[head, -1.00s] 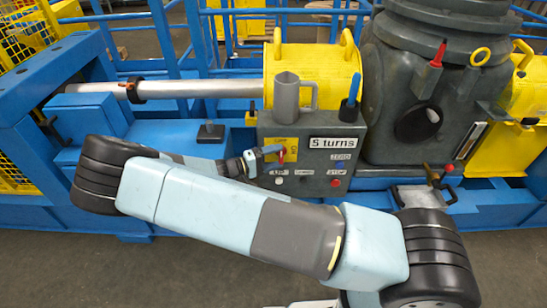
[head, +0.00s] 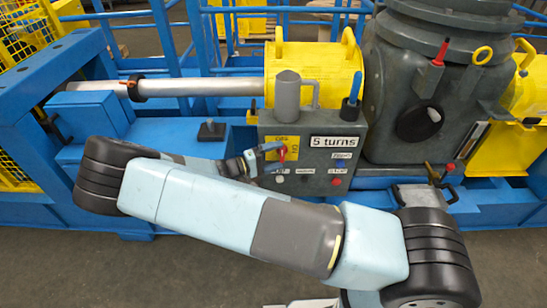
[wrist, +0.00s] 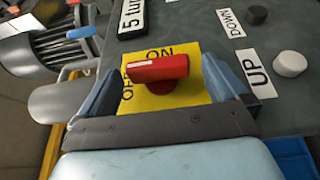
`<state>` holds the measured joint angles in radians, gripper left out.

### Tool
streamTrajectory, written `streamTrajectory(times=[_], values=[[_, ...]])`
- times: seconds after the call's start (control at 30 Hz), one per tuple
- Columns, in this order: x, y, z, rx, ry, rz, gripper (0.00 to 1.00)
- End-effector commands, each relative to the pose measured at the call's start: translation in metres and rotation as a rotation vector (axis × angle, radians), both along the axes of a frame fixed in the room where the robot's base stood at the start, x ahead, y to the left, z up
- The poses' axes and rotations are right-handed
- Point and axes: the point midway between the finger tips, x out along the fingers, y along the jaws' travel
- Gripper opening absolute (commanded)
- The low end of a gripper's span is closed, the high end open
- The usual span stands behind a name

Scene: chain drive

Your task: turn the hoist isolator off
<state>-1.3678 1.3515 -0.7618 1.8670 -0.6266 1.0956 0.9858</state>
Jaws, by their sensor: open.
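The hoist isolator is a red bar handle (wrist: 158,67) on a yellow plate (wrist: 186,93) marked ON and OFF. In the wrist view ON is above the handle and OFF is at its left. The handle lies roughly crosswise between my fingers. My gripper (wrist: 160,78) is open, one finger on each side of the handle, with gaps showing. In the head view the red handle (head: 282,153) is on the grey control box (head: 325,160), with my gripper (head: 262,157) at its left. My gripper partly hides the plate there.
An UP button (wrist: 290,63) and a DOWN button (wrist: 257,15) sit beside the plate. A red button (head: 336,181) is at the box's lower right. A grey mug (head: 287,97) and a blue-handled tool (head: 350,107) are at the box's top.

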Motion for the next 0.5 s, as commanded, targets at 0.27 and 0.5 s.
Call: streamTrajectory(times=[0.27,0.5], values=[[-0.007,0.019,0.000,0.002,-0.002,0.001,1.00],[-0.023,0.063,-0.001,0.002,0.000,0.002,1.00]])
